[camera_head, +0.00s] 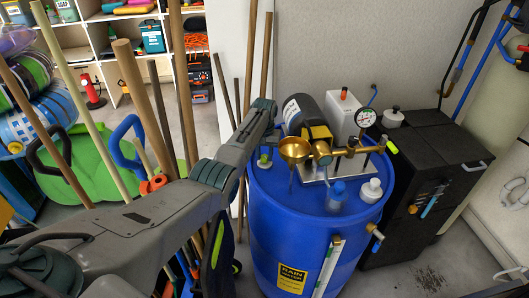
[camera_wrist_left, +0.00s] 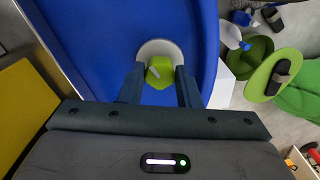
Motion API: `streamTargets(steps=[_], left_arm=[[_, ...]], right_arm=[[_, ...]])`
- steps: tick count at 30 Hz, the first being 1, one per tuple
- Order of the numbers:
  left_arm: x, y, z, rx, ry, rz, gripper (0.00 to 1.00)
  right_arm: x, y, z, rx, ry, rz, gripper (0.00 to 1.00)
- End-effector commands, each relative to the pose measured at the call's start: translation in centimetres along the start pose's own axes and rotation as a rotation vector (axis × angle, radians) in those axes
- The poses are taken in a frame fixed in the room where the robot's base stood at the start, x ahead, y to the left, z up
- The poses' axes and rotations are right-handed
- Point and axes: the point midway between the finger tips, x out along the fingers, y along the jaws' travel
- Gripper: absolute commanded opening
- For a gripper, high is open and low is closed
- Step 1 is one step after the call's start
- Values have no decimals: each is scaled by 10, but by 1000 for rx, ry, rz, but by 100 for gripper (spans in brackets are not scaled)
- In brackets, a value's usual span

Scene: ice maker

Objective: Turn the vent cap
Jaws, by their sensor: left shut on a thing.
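The vent cap is a small lime-green cap (camera_wrist_left: 160,66) in a pale ring on the blue barrel's top, centred in the left wrist view. It shows small at the barrel's left rim in the head view (camera_head: 264,162). My left gripper (camera_wrist_left: 160,84) reaches down over it with a dark finger on each side and is shut on the cap. In the head view the left gripper (camera_head: 263,146) is above the cap, and its arm hides part of that area. The blue barrel (camera_head: 270,225) stands upright with a yellow label. My right gripper is not in view.
A black cabinet (camera_head: 435,150) stands to the right. Wooden poles (camera_head: 148,95) lean behind my left arm.

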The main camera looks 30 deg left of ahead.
Motion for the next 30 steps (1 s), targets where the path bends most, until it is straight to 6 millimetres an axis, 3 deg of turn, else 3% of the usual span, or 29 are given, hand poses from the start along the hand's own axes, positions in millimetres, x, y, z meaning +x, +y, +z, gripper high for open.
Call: streamTargets(steps=[30], left_arm=[[-2, 2, -2, -955, 3, 2, 7]], right_arm=[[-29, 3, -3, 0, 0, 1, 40]])
